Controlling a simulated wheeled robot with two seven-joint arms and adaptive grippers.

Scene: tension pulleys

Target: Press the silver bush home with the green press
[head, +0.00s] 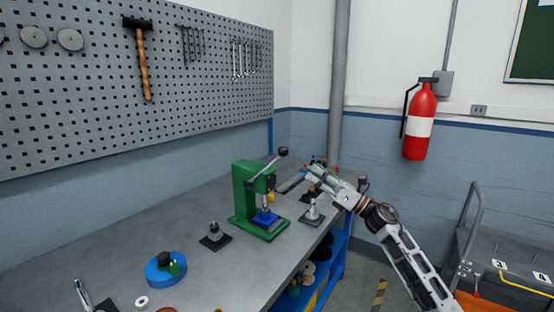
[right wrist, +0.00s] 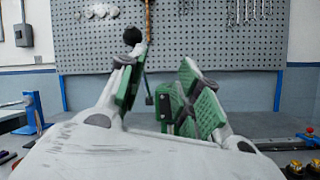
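The green press (head: 243,190) stands on the bench, its lever raised to a black knob (head: 283,151) at upper right. A blue piece (head: 265,217) sits on its base under the ram. The silver bush is too small to tell apart from the ram there. My right gripper (head: 308,174) is right of the press, apart from the knob. In the right wrist view its green-padded fingers (right wrist: 160,95) are spread with nothing held between them; the knob (right wrist: 132,35) shows beyond the left finger, and part of the press (right wrist: 166,101) beyond the gap. My left gripper is not in view.
A grey post on a plate (head: 312,214) stands right of the press. A dark-based fixture (head: 215,235), a blue round tray (head: 160,268) and a white ring (head: 142,302) lie left of it. The pegboard (head: 90,110) rises behind the bench.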

